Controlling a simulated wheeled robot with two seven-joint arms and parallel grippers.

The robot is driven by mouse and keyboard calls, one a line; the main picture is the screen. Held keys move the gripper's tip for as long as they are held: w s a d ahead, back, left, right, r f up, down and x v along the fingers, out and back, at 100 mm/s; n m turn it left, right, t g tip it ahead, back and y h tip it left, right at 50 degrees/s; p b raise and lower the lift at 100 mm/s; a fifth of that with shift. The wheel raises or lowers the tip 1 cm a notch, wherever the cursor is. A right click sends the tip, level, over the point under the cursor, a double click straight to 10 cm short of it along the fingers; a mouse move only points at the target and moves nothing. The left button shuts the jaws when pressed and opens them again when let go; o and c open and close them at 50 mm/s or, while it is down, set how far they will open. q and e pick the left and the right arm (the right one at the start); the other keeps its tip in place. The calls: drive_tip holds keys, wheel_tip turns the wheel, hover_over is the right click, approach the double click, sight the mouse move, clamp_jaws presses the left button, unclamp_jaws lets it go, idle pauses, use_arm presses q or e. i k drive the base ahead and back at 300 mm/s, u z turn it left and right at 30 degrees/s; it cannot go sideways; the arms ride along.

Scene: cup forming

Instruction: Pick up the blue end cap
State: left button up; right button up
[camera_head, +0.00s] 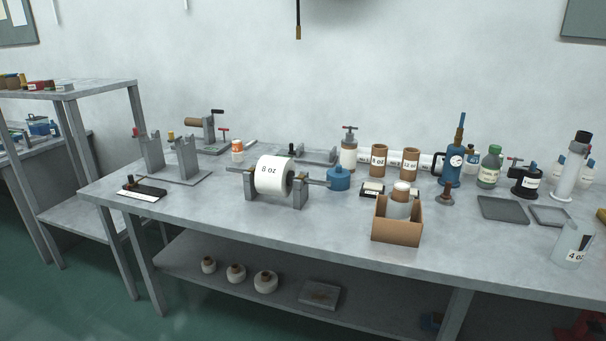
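A squat blue piece with a narrow top (338,180), which looks like the blue end cap, stands on the grey workbench (330,228) near the middle. It is right of the white roll marked 8 oz (270,176), by the end of the roll's shaft. I cannot tell whether it touches the shaft. Neither of my grippers is in view.
A cardboard box (397,231) holding a cylinder stands to the right, nearer the front edge. Brown cylinders (379,160) and a blue hand pump (453,165) stand behind. A two-post stand (170,160) is at left. The bench's front middle is clear.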

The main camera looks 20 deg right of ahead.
sight(340, 177)
drive_tip(key=u, duration=0.15)
drive_tip(key=i, duration=1.3)
drive_tip(key=z, duration=0.35)
